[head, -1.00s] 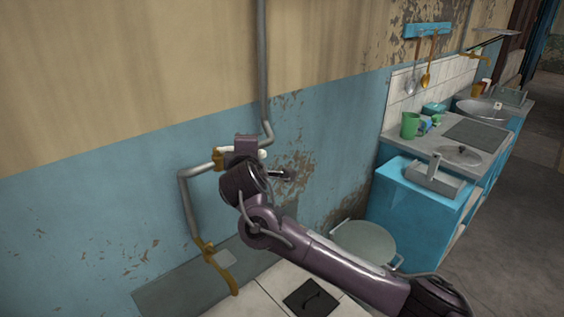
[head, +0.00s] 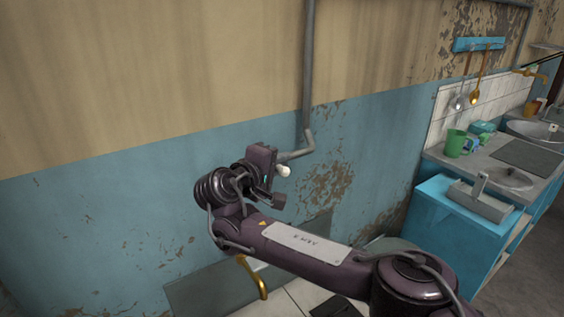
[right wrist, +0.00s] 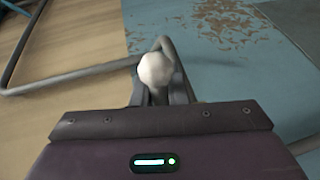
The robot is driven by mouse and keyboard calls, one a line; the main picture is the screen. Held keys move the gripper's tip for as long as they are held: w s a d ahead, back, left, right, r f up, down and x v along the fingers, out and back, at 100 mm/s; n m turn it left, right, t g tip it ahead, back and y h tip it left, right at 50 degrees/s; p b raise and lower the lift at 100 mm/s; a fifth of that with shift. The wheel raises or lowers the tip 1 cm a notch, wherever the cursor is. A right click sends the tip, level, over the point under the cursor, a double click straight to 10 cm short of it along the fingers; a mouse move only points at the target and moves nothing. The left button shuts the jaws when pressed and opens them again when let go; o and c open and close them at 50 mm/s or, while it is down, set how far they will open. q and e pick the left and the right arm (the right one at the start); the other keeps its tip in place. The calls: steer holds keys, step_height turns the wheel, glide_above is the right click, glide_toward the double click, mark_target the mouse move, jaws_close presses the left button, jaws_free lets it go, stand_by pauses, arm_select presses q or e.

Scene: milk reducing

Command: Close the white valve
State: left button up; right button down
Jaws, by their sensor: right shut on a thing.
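The white valve shows in the head view as a small white rounded end (head: 284,171) by the grey wall pipe. In the right wrist view the white valve is a round knob (right wrist: 155,69) at the tips of the fingers. My right gripper (right wrist: 157,94) is shut on it, with one finger on each side. In the head view my right gripper (head: 275,180) is at the valve, and its body and wrist hide most of the valve and part of the pipe. My left gripper is not in view.
A grey pipe (head: 309,80) runs down the wall and bends towards the valve. A yellow pipe handle (head: 254,277) is below my arm. A blue cabinet (head: 445,225) with a sink and a green cup (head: 456,143) stands at the right.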

stand_by(0.3)
steer(key=c, duration=1.7)
jaws_free()
